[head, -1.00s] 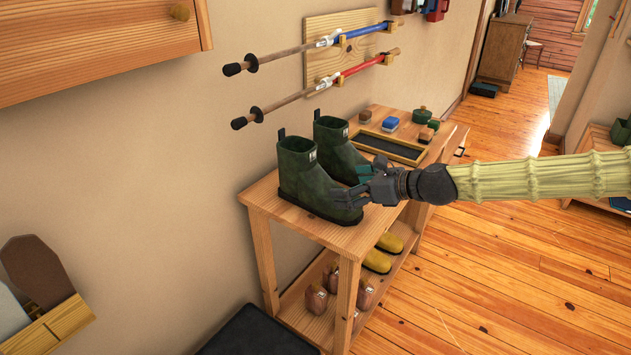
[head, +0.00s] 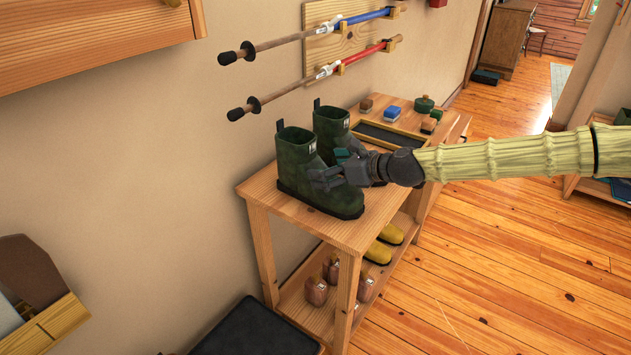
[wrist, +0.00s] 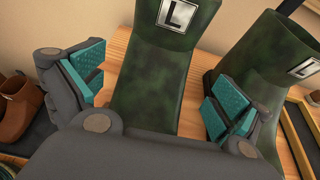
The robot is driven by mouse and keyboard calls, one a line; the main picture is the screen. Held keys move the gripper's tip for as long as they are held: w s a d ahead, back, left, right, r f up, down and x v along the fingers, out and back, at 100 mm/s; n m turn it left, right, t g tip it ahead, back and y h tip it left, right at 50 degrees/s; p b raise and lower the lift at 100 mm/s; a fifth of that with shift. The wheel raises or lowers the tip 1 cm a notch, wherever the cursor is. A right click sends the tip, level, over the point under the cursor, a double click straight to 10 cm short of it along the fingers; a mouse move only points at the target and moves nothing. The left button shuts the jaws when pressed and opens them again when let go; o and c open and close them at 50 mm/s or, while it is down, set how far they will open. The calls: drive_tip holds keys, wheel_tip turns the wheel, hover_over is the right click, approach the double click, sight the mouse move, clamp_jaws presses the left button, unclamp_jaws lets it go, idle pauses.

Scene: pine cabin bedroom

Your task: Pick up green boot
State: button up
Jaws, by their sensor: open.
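Two dark green boots stand upright on a wooden bench. The nearer green boot (head: 299,166) is at the bench's near end, and the farther green boot (head: 331,130) stands just behind it. My gripper (head: 335,168) is at the nearer boot's right side in the head view. In the wrist view the open teal-padded fingers (wrist: 160,95) sit on either side of the nearer boot (wrist: 155,75), which bears a white "L" label. The farther boot (wrist: 262,60) is just beyond the right finger. The wrist housing hides the nearer boot's lower front. Contact between the pads and the boot cannot be told.
The bench top (head: 345,232) also holds a dark tray (head: 388,139) and several small brushes and tins. Yellow shoes (head: 378,252) are on the lower shelf. Two poles (head: 320,75) hang on the wall above. Open floor lies to the right.

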sight(320, 168)
drive_tip(key=shift+x, duration=1.9)
drive_tip(key=shift+s, duration=0.2)
drive_tip(key=shift+a, duration=0.1)
drive_tip(key=c, duration=1.3)
drive_tip(key=shift+c, duration=1)
